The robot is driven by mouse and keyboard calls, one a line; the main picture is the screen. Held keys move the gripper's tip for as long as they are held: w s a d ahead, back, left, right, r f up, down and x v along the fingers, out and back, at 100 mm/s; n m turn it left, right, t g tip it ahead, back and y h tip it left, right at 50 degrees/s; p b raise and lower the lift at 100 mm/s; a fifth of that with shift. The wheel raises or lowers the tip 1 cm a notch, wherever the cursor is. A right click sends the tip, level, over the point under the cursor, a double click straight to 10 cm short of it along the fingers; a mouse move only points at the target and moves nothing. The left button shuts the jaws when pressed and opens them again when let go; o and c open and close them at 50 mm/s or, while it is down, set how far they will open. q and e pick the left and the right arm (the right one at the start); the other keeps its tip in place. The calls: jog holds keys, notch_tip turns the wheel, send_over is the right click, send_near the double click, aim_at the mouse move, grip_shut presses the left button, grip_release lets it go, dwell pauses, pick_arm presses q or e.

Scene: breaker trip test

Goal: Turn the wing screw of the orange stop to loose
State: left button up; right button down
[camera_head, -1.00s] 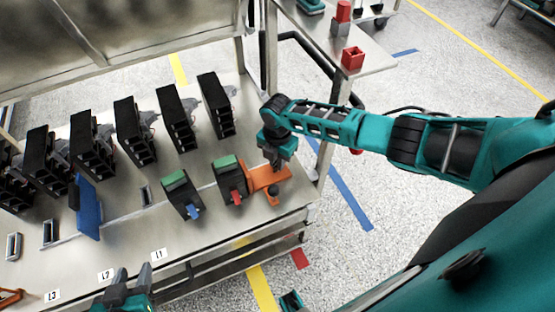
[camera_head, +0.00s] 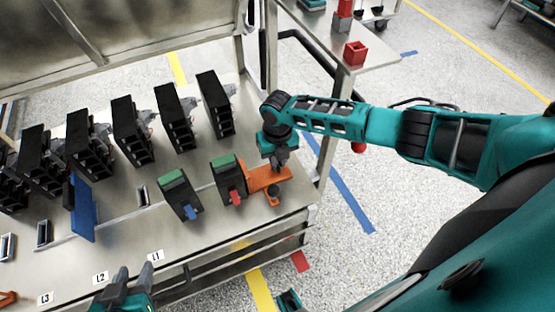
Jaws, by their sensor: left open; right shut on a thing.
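The orange stop (camera_head: 262,181) lies on the bench near its right end, beside a black device with a green top and red lever (camera_head: 227,180). A dark round knob (camera_head: 274,191) shows at its front. My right gripper (camera_head: 279,165) points down over the stop and is shut on a part of it. The jaws cover that part, so I cannot see the wing screw clearly. My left gripper (camera_head: 133,281) is open and empty at the front edge of the bench, far to the left of the stop.
A second green-topped device with a blue lever (camera_head: 180,194) stands to the left. Several black breakers (camera_head: 133,131) stand in a row behind. A blue plate (camera_head: 82,210) stands upright at left. A red box (camera_head: 355,53) sits on the side table.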

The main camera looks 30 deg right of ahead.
pick_arm(q)
jog(key=shift+w, duration=0.1)
pick_arm(e)
jog(key=shift+n, duration=0.7)
jog(key=c, duration=1.1)
grip_release()
pick_arm(q)
jog(key=shift+f, duration=0.1)
pick_arm(e)
jog(key=shift+r, duration=0.1)
pick_arm(q)
jog(key=a+r+p, duration=0.1)
jog(key=p, duration=0.1)
jog(key=shift+s+a+r+p, duration=0.15)
jog(key=shift+s+p, duration=0.15)
jog(key=shift+s, duration=0.1)
pick_arm(e)
notch_tip(320, 180, up, 13)
jog(key=shift+f, duration=0.15)
